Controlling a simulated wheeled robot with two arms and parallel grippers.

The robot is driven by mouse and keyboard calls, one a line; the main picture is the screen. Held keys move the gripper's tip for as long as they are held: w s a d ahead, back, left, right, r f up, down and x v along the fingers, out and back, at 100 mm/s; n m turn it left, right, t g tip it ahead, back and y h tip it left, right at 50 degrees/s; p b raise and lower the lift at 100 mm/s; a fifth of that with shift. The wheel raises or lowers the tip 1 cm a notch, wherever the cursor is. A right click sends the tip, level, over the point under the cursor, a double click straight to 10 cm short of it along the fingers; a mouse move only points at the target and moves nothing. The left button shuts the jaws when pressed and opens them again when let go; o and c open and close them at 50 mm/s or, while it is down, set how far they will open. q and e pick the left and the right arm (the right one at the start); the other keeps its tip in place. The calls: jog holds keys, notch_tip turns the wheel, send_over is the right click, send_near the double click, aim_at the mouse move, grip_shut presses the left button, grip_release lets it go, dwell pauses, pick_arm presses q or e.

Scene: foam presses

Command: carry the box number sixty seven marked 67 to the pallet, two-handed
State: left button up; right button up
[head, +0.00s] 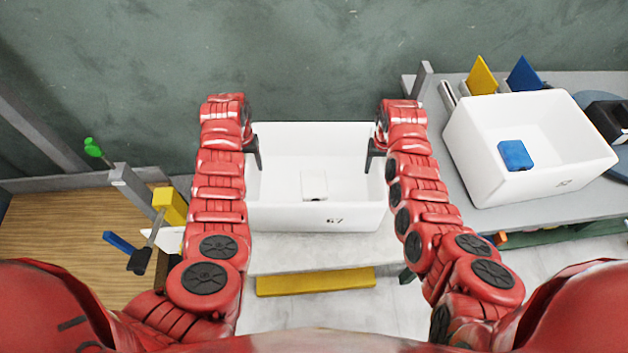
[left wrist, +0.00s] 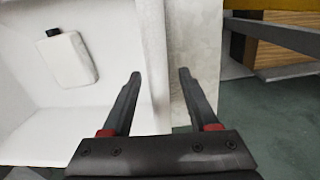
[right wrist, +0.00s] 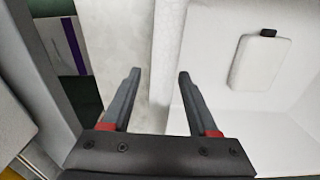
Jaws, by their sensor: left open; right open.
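The white open box marked 67 (head: 290,217) stands on a light grey bench in the middle of the head view. A white bottle-like item with a dark cap (left wrist: 66,60) lies in it. My left gripper (head: 256,155) is open at the box's left side wall. In the left wrist view its fingers (left wrist: 160,76) lie on either side of that wall. My right gripper (head: 374,155) is open at the right side wall. Its fingers (right wrist: 159,76) straddle that wall in the right wrist view. I cannot tell whether the fingers touch the walls. No pallet is clearly recognisable.
Another white box marked 52 (head: 480,190) with a blue item (head: 515,155) stands on the grey table at right. Yellow (head: 481,76) and blue (head: 523,75) panels stand behind it. A wooden surface (head: 60,225) and a yellow block (head: 170,206) are at left.

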pick_arm(q)
jog(key=shift+f, duration=0.85)
pick_arm(e)
jog(key=shift+f, duration=0.85)
pick_arm(q)
jog(key=shift+c, duration=0.3)
pick_arm(e)
jog(key=shift+s, duration=0.1)
jog(key=shift+c, duration=0.3)
pick_arm(q)
grip_shut()
pick_arm(e)
grip_shut()
